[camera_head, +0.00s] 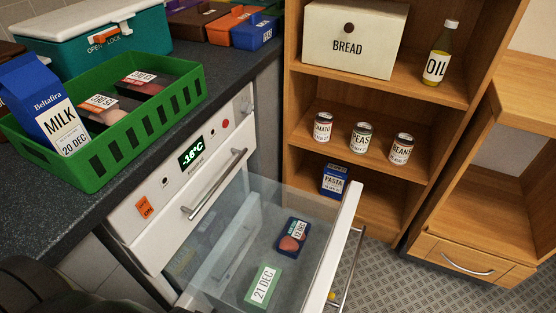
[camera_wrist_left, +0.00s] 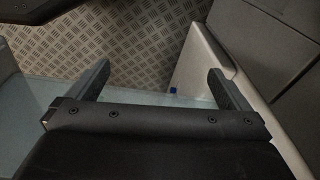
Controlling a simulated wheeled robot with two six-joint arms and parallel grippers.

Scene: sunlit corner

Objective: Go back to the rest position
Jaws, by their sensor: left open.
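In the left wrist view my left gripper (camera_wrist_left: 157,84) is open, with its two fingers wide apart and nothing between them. It is above pale glassy surfaces and a pale edge, with patterned floor beyond. In the head view only a dark part of my arm shows at the bottom left; the fingers are not seen there. My right gripper is in neither view.
The freezer drawer (camera_head: 349,228) is pulled out, holding a dark blue pack (camera_head: 294,236) and a green box (camera_head: 262,285). A green crate (camera_head: 92,170) with milk (camera_head: 43,105) stands on the counter. A wooden shelf (camera_head: 400,88) stands behind.

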